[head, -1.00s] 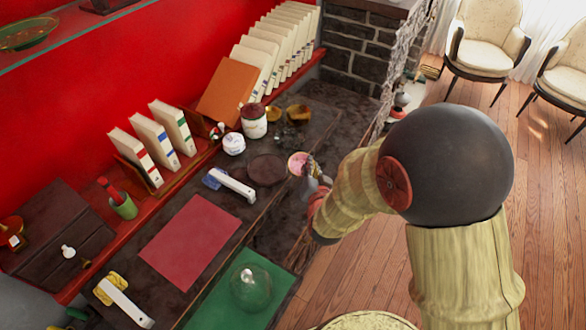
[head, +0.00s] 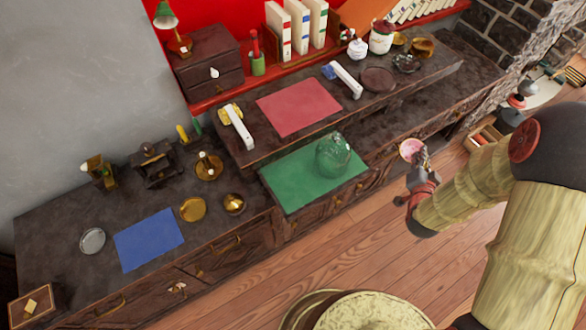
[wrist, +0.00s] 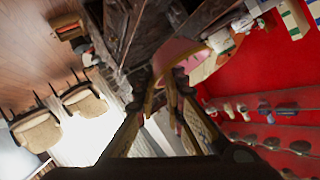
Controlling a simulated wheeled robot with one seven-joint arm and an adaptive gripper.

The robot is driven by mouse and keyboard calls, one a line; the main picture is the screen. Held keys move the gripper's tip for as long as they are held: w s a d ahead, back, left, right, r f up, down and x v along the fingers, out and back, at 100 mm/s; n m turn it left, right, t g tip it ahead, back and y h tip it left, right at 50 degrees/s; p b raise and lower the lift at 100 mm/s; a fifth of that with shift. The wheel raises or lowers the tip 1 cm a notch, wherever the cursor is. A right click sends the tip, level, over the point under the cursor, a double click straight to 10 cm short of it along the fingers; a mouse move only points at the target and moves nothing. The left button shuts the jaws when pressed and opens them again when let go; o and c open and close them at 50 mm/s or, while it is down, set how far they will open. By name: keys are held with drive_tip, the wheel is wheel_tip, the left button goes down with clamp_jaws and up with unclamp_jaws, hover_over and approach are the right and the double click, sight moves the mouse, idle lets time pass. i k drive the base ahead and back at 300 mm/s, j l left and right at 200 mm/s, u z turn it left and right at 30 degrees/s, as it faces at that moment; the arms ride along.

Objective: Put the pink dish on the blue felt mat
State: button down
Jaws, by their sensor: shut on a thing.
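The pink dish (head: 410,148) is held in the air by my gripper (head: 418,160), over the floor in front of the counter, right of the green mat. In the wrist view the pink dish (wrist: 182,52) sits at the fingertips of my gripper (wrist: 172,82), which is shut on its edge. The blue felt mat (head: 149,239) lies flat and bare on the lower counter at the left in the head view, well away from my gripper.
A glass dome (head: 333,155) stands on the green mat (head: 290,180). Near the blue mat are a silver dish (head: 92,241), a brass dish (head: 193,209) and a brass pot (head: 233,203). A red mat (head: 299,106) lies on the raised counter. A wooden box (head: 32,304) is at the front left.

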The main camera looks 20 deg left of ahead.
sight(145, 232)
drive_tip(key=k+u, duration=0.15)
drive_tip(key=u, duration=0.3)
drive_tip(key=k+u, duration=0.1)
drive_tip(key=u, duration=0.35)
drive_tip(key=k+j+u, duration=0.1)
drive_tip(key=u, duration=0.3)
drive_tip(key=i+l+u, duration=0.15)
drive_tip(key=u, duration=0.2)
drive_tip(key=i+l+u, duration=0.2)
drive_tip(key=u, duration=0.2)
drive_tip(key=i+l+u, duration=0.35)
drive_tip(key=k+j, duration=0.1)
